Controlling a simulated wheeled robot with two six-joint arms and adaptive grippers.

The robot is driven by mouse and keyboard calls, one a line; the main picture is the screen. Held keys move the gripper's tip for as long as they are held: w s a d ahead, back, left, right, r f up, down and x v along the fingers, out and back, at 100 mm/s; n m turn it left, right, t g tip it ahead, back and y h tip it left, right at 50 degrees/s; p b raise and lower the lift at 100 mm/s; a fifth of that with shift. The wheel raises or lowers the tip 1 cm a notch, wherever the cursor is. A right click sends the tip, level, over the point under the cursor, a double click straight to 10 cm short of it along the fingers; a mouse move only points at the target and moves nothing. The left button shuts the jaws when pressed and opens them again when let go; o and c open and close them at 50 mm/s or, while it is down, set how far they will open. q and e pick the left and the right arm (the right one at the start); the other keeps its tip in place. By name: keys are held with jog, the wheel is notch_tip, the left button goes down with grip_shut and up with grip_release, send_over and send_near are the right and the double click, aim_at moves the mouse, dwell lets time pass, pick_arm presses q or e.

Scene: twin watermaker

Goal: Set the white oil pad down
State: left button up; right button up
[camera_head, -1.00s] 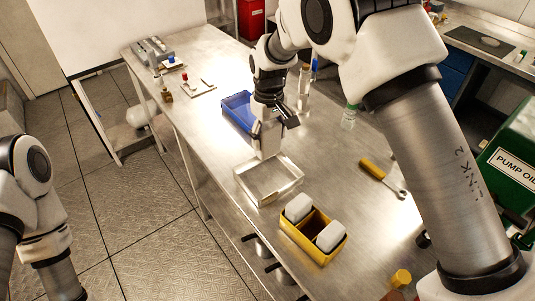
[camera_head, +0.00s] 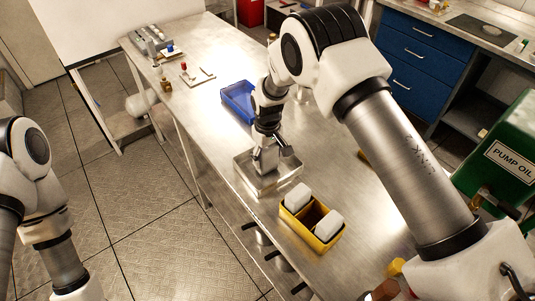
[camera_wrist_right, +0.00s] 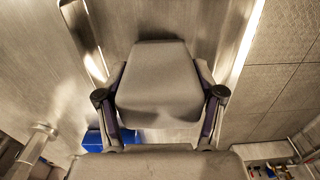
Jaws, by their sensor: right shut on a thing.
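The white oil pad (camera_wrist_right: 158,82) is a pale block between the fingers of my right gripper (camera_wrist_right: 160,95) in the right wrist view. The gripper is shut on it. The fingers and tray walls mostly hide the pad there. I cannot tell whether it touches the tray floor. My left arm shows at the lower left of the head view, but its gripper is out of the picture.
A yellow bin (camera_head: 317,244) with two white pads stands just in front of the tray. A blue bin (camera_head: 237,103) sits behind it. A green pump oil container (camera_head: 495,160) is at the right.

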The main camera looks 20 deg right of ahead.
jog(key=shift+f, duration=0.2)
jog(key=o, duration=1)
jog(key=shift+w, duration=0.15)
jog(key=shift+r, duration=0.1)
jog(key=shift+r, duration=0.25)
notch_tip(320, 180, up, 11)
jog(key=b, duration=0.3)
jog(key=shift+r+b, duration=0.2)
jog(key=shift+b, duration=0.1)
jog(key=shift+r, duration=0.15)
